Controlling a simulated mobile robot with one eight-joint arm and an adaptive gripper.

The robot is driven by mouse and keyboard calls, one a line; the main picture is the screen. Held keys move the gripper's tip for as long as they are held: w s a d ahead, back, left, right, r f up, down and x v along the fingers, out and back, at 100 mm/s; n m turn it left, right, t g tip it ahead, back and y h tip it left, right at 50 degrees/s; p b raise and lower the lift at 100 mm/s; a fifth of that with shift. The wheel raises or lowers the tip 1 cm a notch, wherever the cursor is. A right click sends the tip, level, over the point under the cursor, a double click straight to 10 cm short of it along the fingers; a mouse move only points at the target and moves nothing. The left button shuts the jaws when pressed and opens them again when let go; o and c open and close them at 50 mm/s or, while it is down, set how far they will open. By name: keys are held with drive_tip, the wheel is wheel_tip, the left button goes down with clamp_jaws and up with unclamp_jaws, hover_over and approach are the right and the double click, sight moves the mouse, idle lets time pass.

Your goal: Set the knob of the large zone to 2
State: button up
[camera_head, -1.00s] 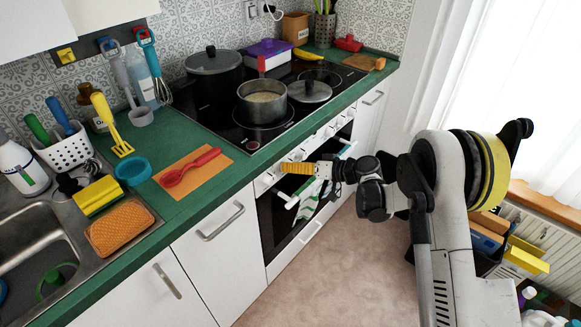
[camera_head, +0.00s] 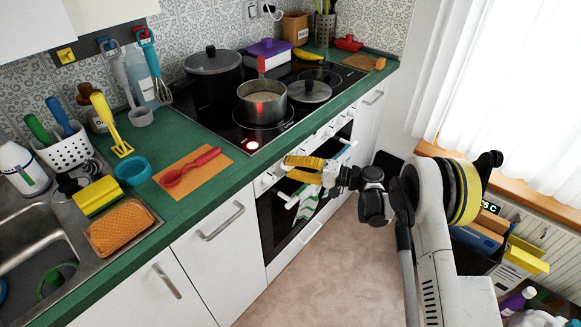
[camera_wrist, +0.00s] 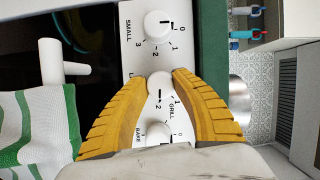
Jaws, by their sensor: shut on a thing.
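My gripper (camera_wrist: 160,80) has its two yellow ribbed fingers shut on a white round knob (camera_wrist: 160,83) of the oven's control panel. The knob's label is mostly covered by a finger; only an "L" shows, below the SMALL knob (camera_wrist: 157,24). A dark mark on the held knob's lower side points roughly toward the 2. The SMALL knob's mark points toward 0. A red light (camera_head: 253,145) glows bright at the hob's front left corner.
Another knob (camera_wrist: 158,133), between the GRILL and BAKE labels, sits close below the fingers. The oven handle (camera_wrist: 64,69) carries a green-striped towel (camera_wrist: 35,125). The floor in front is clear.

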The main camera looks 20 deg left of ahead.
drive_tip(key=shift+m+y, duration=0.3)
drive_tip(key=shift+m, duration=0.3)
drive_tip(key=o, duration=1.2)
drive_tip(key=shift+a, duration=0.1)
drive_tip(key=d, duration=1.2)
drive_tip(key=shift+r, duration=0.1)
